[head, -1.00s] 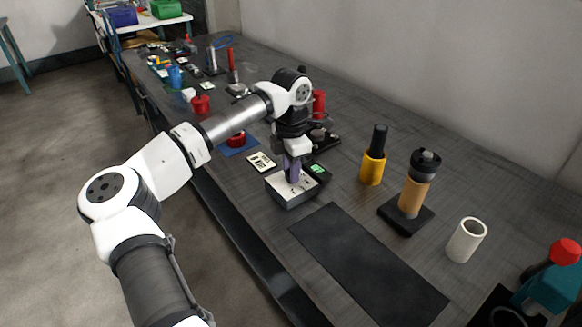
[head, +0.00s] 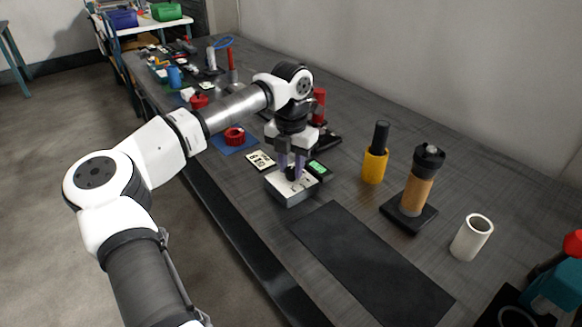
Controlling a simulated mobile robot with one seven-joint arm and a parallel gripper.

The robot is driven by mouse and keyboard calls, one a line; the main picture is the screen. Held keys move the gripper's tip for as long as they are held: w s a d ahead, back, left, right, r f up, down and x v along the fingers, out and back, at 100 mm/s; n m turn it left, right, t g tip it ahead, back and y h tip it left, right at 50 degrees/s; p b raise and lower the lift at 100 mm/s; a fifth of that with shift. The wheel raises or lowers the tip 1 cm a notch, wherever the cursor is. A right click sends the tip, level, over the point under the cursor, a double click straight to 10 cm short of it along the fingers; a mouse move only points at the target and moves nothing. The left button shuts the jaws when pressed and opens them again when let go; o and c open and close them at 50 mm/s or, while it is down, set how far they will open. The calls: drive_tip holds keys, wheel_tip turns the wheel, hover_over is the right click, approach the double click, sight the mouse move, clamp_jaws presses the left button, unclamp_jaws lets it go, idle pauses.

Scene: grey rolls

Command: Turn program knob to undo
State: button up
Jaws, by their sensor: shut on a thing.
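The program knob (head: 290,174) is a small dark knob on top of a low grey box with a pale top face (head: 304,187). The box sits on the dark bench near its front edge. My gripper (head: 291,170) points straight down over the box, and its two purple fingers stand either side of the knob, shut on it. The fingers hide part of the knob, and its pointer and the small marks on the face cannot be read.
A green-screened device (head: 318,168) sits just behind the box, and a pale card (head: 260,161) lies to its left. A dark mat (head: 365,262) lies to the right. A yellow-based cylinder (head: 375,165), a tan cylinder on a black base (head: 417,190) and a white tube (head: 471,238) stand beyond.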

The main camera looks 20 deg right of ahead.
sight(291, 169)
drive_tip(key=shift+n, duration=0.5)
drive_tip(key=o, duration=1)
drive_tip(key=shift+c, duration=0.2)
drive_tip(key=shift+r, duration=0.1)
wheel_tip(291, 169, up, 14)
drive_tip(key=shift+b, duration=0.4)
